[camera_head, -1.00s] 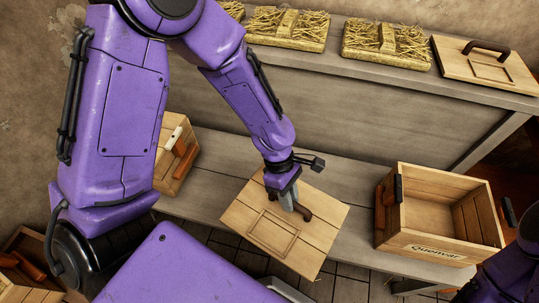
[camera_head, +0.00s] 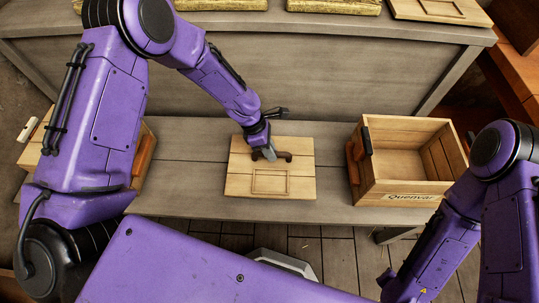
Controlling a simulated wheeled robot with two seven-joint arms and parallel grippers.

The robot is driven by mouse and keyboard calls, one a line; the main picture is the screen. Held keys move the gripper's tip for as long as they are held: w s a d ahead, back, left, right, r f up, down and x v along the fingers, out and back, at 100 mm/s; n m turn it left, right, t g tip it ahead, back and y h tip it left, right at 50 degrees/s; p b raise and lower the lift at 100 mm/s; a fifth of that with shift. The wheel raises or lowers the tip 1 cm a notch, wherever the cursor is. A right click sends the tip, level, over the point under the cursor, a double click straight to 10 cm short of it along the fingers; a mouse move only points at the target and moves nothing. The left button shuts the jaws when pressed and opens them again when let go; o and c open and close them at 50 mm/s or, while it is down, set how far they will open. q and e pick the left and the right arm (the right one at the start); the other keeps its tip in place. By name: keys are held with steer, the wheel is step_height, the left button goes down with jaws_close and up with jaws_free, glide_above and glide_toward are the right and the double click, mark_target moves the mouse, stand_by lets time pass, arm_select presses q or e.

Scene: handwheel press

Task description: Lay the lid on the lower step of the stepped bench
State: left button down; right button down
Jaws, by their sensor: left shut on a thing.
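The lid (camera_head: 240,185), a square wooden panel with a dark handle (camera_head: 285,156) and a framed recess, shows over the lower step (camera_head: 192,160) of the grey stepped bench. It looks flat, its edges roughly in line with the bench. I cannot tell whether it touches the boards. My left gripper (camera_head: 270,155) is shut on the lid's handle from above.
An open wooden crate (camera_head: 402,187) marked "Quenvar" stands right of the lid on the lower step. Another wooden box (camera_head: 146,150) is at the left, partly behind my arm. Straw-topped blocks (camera_head: 333,5) and another panel (camera_head: 440,10) lie on the upper step.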

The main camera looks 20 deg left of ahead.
arm_select(q)
steer(key=shift+w+f, duration=0.1)
steer(key=shift+f, duration=1.5)
steer(key=shift+f, duration=0.1)
steer(key=c, duration=1)
jaws_free()
steer(key=p+v, duration=0.1)
steer(key=v, duration=1.1)
